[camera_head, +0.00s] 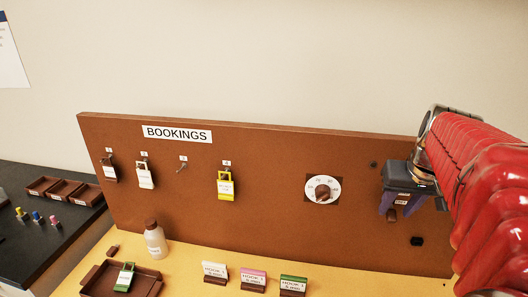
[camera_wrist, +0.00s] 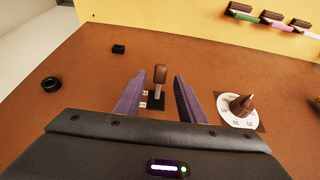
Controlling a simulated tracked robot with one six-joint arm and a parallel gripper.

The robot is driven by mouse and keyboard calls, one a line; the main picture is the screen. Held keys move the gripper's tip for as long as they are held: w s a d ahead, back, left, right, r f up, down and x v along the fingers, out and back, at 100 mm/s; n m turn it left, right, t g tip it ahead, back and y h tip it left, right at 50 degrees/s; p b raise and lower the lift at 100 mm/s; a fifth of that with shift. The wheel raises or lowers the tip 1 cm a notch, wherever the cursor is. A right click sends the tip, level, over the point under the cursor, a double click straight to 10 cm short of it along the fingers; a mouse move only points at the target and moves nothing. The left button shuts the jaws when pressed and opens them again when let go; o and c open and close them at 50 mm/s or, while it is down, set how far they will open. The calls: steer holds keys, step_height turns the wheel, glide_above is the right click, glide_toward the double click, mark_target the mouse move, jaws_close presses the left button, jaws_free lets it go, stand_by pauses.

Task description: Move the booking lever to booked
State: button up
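The booking lever (camera_wrist: 161,74) has a brown handle on a light stem, rising from a dark slot in the brown board. Small white labels (camera_wrist: 144,98) sit beside the slot; I cannot read them. My gripper (camera_wrist: 160,79) is open, with its purple fingers on either side of the lever. A gap shows between the handle and each finger, so neither appears to touch it. In the head view my gripper (camera_head: 396,202) is at the right end of the board, and the brown lever handle (camera_head: 391,215) shows at the fingers; the slot is hidden.
A white dial with a brown knob (camera_wrist: 241,103) is close beside the right finger in the wrist view. The BOOKINGS board (camera_head: 270,175) carries hooks with tags (camera_head: 226,185). Black fittings (camera_head: 417,241) sit near the lever. A bottle (camera_head: 155,240) and a tray (camera_head: 90,285) stand below.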

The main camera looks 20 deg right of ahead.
steer(key=shift+x, duration=1)
steer(key=shift+c, duration=0.6)
jaws_close()
